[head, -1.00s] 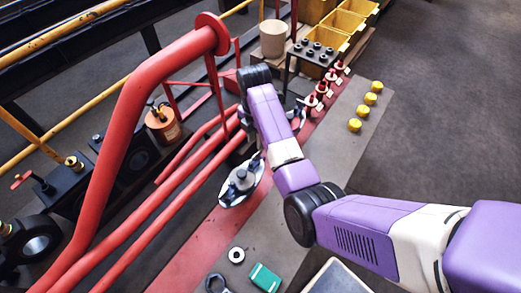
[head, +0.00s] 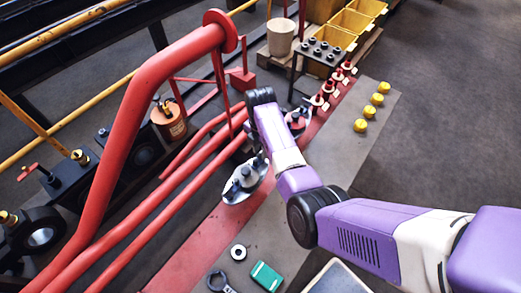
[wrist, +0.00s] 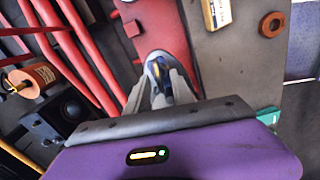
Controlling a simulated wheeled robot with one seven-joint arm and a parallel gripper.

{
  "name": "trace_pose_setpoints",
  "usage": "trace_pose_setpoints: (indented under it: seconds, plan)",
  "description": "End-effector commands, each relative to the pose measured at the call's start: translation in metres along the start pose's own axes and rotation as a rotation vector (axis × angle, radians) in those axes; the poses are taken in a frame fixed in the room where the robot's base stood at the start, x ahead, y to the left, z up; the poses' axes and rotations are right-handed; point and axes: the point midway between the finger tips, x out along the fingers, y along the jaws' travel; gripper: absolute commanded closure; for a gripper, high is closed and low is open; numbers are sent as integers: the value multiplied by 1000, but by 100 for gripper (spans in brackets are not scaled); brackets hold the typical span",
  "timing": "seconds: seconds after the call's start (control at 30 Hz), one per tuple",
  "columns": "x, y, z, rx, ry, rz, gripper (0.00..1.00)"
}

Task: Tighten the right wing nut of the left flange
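A pale oval flange (head: 246,184) with dark blue wing nuts lies on the red strip in the head view, left of my forearm. A second flange (head: 298,122) shows partly behind my arm, farther back and to the right. In the wrist view, my gripper (wrist: 159,78) points down with its two grey fingers on either side of a flange (wrist: 157,60) with blue and yellow parts. The fingers look apart, with blue parts showing between them. Contact with a wing nut cannot be made out.
Red pipes (head: 150,140) run along the left. An orange cylinder (head: 168,120) stands behind them. Several yellow knobs (head: 377,99) stand on the grey surface at the right.

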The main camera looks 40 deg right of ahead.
Motion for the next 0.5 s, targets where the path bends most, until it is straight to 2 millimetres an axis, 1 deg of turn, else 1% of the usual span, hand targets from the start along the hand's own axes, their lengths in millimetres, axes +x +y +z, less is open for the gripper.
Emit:
trace_pose_setpoints:
  seconds: [0.03,0.1,0.13,0.5]
  plan:
    - [0,0,0,0,0,0,83]
    - [0,0,0,0,0,0,96]
    - [0,0,0,0,0,0,100]
    - [0,0,0,16,0,-1,100]
